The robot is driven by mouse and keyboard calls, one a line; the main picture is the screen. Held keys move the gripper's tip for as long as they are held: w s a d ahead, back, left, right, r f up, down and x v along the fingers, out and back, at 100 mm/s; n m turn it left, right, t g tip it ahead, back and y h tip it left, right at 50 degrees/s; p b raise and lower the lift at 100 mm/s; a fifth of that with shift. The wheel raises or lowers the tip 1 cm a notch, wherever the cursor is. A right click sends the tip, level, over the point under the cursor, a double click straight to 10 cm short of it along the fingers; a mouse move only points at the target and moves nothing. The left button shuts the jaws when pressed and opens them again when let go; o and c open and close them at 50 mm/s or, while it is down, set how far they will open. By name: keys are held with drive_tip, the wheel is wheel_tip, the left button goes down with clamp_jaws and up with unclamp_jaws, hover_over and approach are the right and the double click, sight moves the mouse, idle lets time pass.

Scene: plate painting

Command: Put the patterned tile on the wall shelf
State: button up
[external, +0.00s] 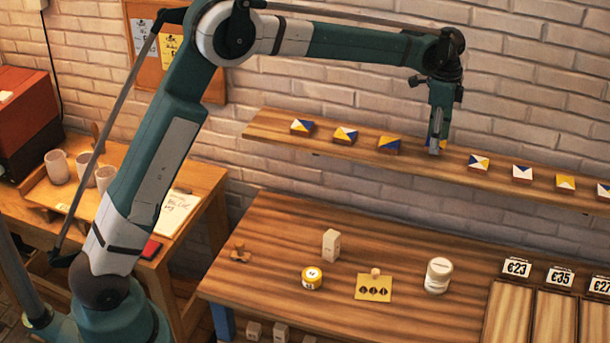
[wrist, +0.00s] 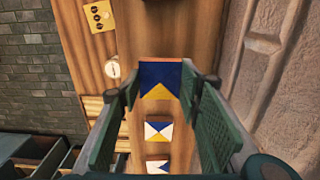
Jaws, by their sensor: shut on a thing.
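My gripper (external: 436,147) is over the wall shelf (external: 345,157), in the gap between two tiles of the row. In the external view the fingers mostly hide this tile. It is at the shelf's surface or just above it; I cannot tell whether it touches. To its left is a blue and yellow tile (external: 389,145); to its right is a blue, white and yellow tile (external: 479,162).
Several other tiles lie along the shelf, such as a blue and white one (external: 522,172). The brick wall (external: 500,90) stands close behind. Below, the workbench (external: 300,235) carries a yellow tin (external: 312,278), a white block (external: 331,244), a yellow card (external: 373,293) and a jar (external: 438,275).

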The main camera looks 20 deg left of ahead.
drive_tip(key=shift+f, duration=1.55)
drive_tip(key=shift+f, duration=0.15)
drive_tip(key=o, duration=1)
drive_tip(key=shift+c, duration=0.2)
wheel_tip(320, 180, up, 12)
